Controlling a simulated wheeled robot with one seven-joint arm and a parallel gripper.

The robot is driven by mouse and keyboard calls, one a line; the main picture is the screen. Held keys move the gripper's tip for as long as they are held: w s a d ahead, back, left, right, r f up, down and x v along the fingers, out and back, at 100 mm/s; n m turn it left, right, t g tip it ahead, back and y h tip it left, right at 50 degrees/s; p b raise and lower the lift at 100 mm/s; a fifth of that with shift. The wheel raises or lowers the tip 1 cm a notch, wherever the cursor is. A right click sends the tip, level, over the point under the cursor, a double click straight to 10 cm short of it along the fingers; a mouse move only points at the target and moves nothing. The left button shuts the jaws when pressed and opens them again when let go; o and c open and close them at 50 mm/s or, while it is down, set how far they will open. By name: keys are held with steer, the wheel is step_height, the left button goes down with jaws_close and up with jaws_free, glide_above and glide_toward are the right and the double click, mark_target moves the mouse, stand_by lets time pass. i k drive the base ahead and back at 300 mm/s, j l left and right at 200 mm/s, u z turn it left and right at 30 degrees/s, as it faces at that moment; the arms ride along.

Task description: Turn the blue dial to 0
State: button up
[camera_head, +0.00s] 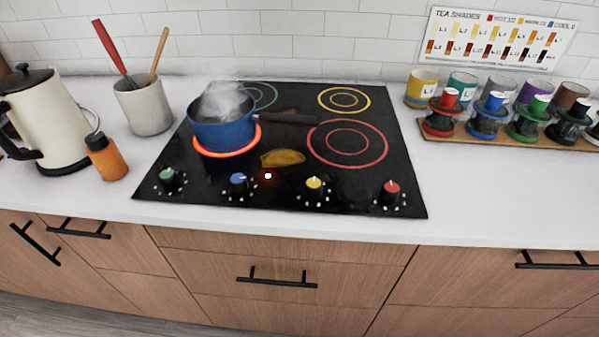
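The blue dial (238,181) is on the front strip of the black cooktop (290,187), second from the left, with small marks around it. I cannot read which mark its pointer is at. A blue pot (224,135) with a dark handle stands on the front left burner, with steam rising from it. That burner ring (226,154) glows orange-red under the pot. A small red-orange light with a bright centre (268,176) shows right of the blue dial. My gripper is not in view.
Green (167,177), yellow (315,186) and red (391,192) dials share the strip. A yellow-brown object (283,158) lies behind it. A kettle (45,118), orange bottle (106,158) and utensil crock (144,106) stand left; jars (441,112) stand right. The front counter edge is clear.

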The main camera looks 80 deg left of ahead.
mark_target(238, 182)
steer(key=j+u, duration=0.1)
steer(key=u, duration=0.35)
steer(key=j+u, duration=0.1)
steer(key=u, duration=0.4)
steer(key=j+u, duration=0.1)
steer(key=u, duration=0.35)
steer(key=i+u, duration=0.1)
steer(key=u, duration=0.4)
steer(key=i+j+u, duration=0.1)
steer(key=i+j, duration=0.25)
